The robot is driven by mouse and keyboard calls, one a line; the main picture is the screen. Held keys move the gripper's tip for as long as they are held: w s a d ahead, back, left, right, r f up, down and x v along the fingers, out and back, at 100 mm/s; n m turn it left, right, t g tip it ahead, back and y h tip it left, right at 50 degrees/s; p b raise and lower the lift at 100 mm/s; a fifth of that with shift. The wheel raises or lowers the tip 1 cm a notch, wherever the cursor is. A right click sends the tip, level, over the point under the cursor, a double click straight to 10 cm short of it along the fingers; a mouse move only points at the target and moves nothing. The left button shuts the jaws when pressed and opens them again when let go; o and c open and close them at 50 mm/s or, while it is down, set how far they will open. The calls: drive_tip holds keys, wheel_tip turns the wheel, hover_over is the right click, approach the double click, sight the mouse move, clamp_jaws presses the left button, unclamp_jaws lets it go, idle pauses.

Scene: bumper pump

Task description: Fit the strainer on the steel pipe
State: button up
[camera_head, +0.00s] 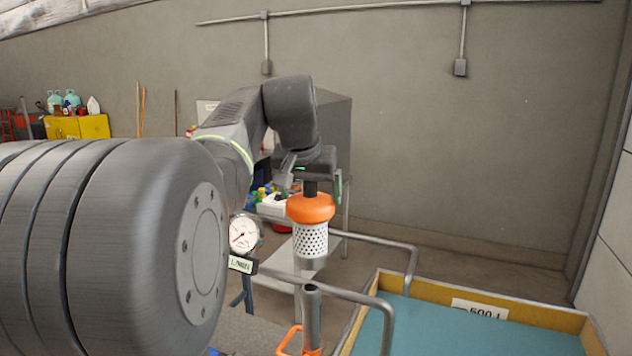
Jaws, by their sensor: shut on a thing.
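The strainer has an orange collar (310,208) and a white perforated basket (311,240) with a grey lower rim. It hangs upright below my gripper (311,178). My gripper is shut on the dark stem at the strainer's top; the fingertips are hard to make out. The steel pipe (311,312) stands upright below the strainer, with its open end up and orange parts near its lower visible end. In this view the strainer is roughly in line above the pipe, with a small gap between them. Depth alignment cannot be told from this one view.
A bent grey pipe rail (386,325) runs close to the right of the steel pipe. A teal-filled basin with a yellow rim (540,311) is at the lower right. A pressure gauge (243,234) and label plate (241,264) stand left. A cluttered shelf is behind.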

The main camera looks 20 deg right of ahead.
sight(309, 231)
drive_tip(key=shift+w+d, duration=0.15)
drive_tip(key=shift+s+a+f+b, duration=0.25)
drive_tip(key=shift+b, duration=0.05)
drive_tip(key=shift+f, duration=0.3)
wheel_tip(309, 231, down, 4)
drive_tip(key=b, duration=0.4)
drive_tip(key=shift+f, duration=0.35)
drive_tip(key=shift+f+b, duration=0.85)
drive_tip(key=shift+f, duration=0.9)
idle(1.3)
drive_tip(key=o, duration=1.3)
drive_tip(key=shift+c, duration=0.2)
drive_tip(key=shift+r, duration=0.15)
